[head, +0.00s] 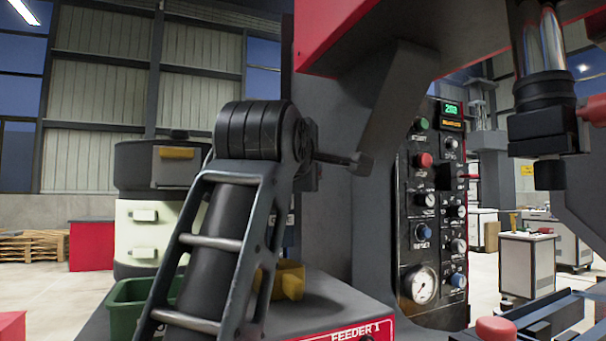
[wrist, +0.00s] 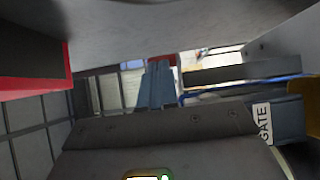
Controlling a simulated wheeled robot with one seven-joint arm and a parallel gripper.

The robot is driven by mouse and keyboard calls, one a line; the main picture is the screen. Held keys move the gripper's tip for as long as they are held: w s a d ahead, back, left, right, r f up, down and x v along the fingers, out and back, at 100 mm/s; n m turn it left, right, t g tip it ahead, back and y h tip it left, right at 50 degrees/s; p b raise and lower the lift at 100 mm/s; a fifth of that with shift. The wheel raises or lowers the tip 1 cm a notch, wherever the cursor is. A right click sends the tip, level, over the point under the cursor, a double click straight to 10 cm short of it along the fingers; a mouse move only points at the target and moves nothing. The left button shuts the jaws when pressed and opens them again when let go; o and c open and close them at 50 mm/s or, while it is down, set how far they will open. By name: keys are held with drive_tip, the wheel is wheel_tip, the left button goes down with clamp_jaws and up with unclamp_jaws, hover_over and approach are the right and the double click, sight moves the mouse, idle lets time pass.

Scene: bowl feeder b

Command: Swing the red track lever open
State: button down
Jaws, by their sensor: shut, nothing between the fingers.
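A rounded red knob (head: 497,328), which looks like the red track lever's end, stands at the bottom right of the head view, beside dark rails (head: 545,318). The rest of the lever is cut off by the frame edge. My gripper (head: 362,160) is shut and empty in the middle of the head view, in front of the grey machine column, up and left of the red knob and well apart from it.
A control panel (head: 433,220) with knobs and gauges stands right of the column. A dark cylinder (head: 545,120) hangs at the upper right.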

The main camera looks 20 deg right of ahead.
drive_tip(key=shift+w+d+b, duration=0.25)
drive_tip(key=shift+d+b, duration=0.4)
drive_tip(key=shift+d, duration=0.15)
drive_tip(key=shift+w+d+b, duration=0.2)
drive_tip(key=shift+d+b, duration=0.4)
drive_tip(key=shift+d, duration=0.2)
drive_tip(key=shift+w+d+b, duration=0.25)
drive_tip(key=shift+d+b, duration=0.4)
drive_tip(key=shift+d, duration=0.15)
